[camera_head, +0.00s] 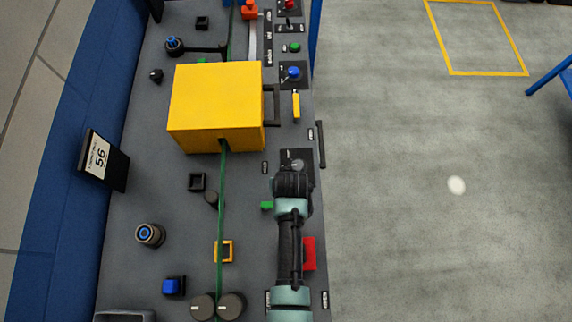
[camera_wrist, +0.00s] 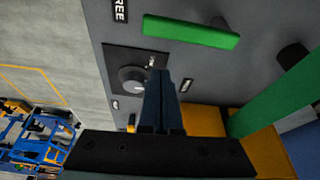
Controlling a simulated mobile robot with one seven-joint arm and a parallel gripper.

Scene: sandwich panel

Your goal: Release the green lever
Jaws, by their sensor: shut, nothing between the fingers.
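The green lever (camera_wrist: 190,30) shows in the wrist view as a short green bar standing off the grey panel, near a label reading "FREE". In the head view a small green piece (camera_head: 266,206), likely the same lever, sits just left of my arm. My gripper (camera_wrist: 160,75) is shut and empty, its dark fingers together and below the green bar in the wrist view, apart from it in the picture. In the head view my gripper (camera_head: 293,183) is over the panel's right side, and its fingertips are hidden by the wrist.
A grey dial (camera_wrist: 131,79) on a black plate is beside the fingers. A large yellow box (camera_head: 216,105) stands farther up the panel. A long green strip (camera_head: 221,190) runs down from it. A red block (camera_head: 309,253) is right of my arm. Open floor lies right.

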